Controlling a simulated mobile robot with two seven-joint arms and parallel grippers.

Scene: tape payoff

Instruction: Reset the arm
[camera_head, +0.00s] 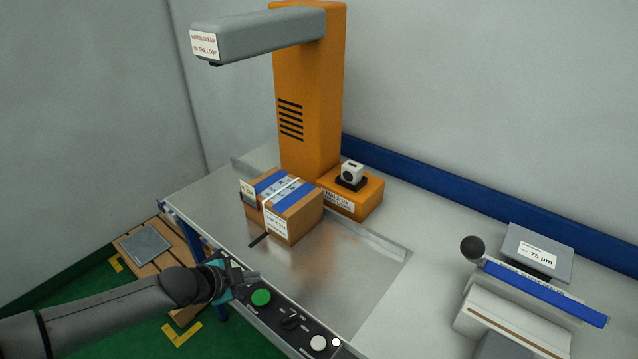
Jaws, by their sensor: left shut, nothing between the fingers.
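An orange column (308,95) stands at the back of a metal table (335,285). A grey arm (262,36) reaches left from its top, with a sign about keeping hands clear of the loop. A dark control panel (275,312) runs along the table's front edge. It carries a green button (261,297), a black selector knob (290,319) and a white button (318,343); their small labels are hard to read. My left gripper (250,275) is shut and empty, at the panel's left end just beyond the green button. Whether it touches the panel is unclear. My right gripper is out of view.
A cardboard box (308,217) with blue and white bands sits on the table before the column. A small white device (351,172) rests on the orange base. At right are a black ball knob (472,247) and a blue bar (545,292). A wooden pallet (128,249) lies below left.

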